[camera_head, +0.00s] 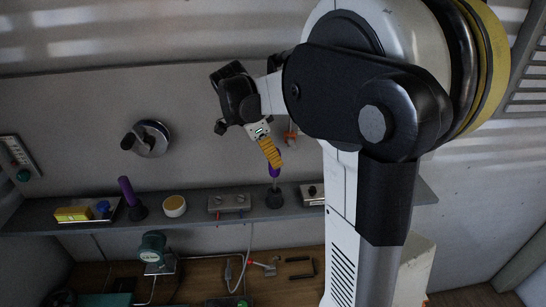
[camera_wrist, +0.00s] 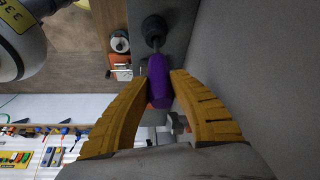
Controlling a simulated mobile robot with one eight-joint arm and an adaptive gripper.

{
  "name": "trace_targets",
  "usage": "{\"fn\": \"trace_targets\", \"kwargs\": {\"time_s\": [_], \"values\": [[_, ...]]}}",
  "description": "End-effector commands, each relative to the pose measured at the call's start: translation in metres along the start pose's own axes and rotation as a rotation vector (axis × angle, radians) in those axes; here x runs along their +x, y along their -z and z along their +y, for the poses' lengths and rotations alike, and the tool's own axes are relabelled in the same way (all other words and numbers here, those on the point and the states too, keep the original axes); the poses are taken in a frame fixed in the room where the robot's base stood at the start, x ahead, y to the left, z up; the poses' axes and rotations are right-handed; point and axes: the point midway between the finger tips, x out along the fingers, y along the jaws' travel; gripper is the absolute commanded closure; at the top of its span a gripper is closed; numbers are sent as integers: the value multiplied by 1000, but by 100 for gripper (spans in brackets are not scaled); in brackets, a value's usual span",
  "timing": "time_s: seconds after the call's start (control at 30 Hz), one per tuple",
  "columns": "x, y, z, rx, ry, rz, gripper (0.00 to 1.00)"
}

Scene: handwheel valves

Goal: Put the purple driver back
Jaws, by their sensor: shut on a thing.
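The purple driver (camera_head: 274,170) is upright above the shelf, and my gripper (camera_head: 270,156) is shut on its handle. Its thin shaft points down to a dark round holder (camera_head: 275,199) on the shelf. The shaft tip appears to meet the holder's top; I cannot tell how deep it sits. In the wrist view the purple handle (camera_wrist: 158,82) lies between the two yellow fingers, with the dark holder (camera_wrist: 154,27) beyond it. The fingers hide part of the handle.
On the grey shelf (camera_head: 100,221) are a tilted purple lever (camera_head: 126,190), a cream round knob (camera_head: 174,206) and switch boxes (camera_head: 229,202) beside the holder. A handwheel (camera_head: 150,138) is on the wall behind. A wooden bench (camera_head: 200,274) with tools lies below.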

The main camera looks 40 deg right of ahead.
Motion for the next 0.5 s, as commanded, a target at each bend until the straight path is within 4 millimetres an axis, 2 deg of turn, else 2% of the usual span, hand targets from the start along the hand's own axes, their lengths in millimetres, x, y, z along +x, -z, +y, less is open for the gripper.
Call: {"fn": "trace_targets", "kwargs": {"time_s": [0.5], "values": [[26, -11, 0, 0, 0, 0, 100]]}}
